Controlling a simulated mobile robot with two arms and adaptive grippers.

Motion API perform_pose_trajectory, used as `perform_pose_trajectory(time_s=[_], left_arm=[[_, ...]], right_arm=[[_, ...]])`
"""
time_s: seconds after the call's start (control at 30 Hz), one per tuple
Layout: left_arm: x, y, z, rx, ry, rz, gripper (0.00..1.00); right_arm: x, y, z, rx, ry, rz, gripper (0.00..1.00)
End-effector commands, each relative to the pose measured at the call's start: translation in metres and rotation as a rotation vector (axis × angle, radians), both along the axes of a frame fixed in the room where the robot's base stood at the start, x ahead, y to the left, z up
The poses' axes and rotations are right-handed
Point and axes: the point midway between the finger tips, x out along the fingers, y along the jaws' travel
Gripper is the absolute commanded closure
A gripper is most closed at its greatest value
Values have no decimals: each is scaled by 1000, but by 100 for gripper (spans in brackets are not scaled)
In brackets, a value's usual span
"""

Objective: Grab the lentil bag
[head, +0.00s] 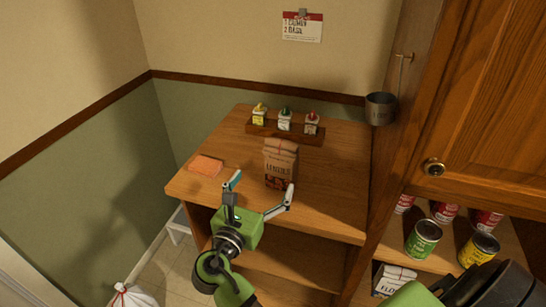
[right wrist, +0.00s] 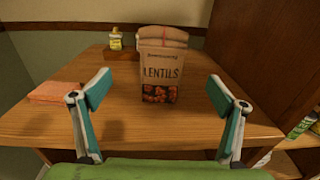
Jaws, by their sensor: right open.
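The lentil bag (head: 280,167), a brown paper bag with a folded top and a dark label, stands upright on the wooden counter (head: 335,205). In the right wrist view the bag (right wrist: 160,72) faces me with "LENTILS" readable, centred between the fingers. My right gripper (head: 262,187) is open and empty at the counter's front edge, just in front of the bag. In the right wrist view the spread fingers of this gripper (right wrist: 158,92) lie on either side of the bag, nearer to me and apart from it. My left gripper is not in view.
An orange sponge (head: 206,166) lies left of the bag. A wooden rack (head: 262,129) with small bottles stands behind it. A metal cup (head: 380,108) hangs from the cabinet side at right. Cans, including a green one (head: 423,239), fill the lower right shelf. Counter right of the bag is clear.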

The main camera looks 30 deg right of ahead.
Motion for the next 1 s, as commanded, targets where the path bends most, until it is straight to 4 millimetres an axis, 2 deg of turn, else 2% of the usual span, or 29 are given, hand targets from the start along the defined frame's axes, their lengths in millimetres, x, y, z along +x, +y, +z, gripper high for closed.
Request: perform_pose_trajectory(time_s=[0.03, 0.13, 0.4, 0.73, 1.0], left_arm=[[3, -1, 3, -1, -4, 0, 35], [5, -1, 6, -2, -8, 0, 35], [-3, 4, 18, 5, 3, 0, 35], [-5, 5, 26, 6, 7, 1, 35], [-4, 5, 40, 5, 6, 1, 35]], right_arm=[[-1, -2, 8, -12, -3, -10, 11], [5, -12, 13, -23, -2, -17, 11], [36, -54, 13, -22, -1, -16, 11], [54, -78, 10, -20, 0, -15, 11], [75, -109, 7, -17, -2, -14, 11]])
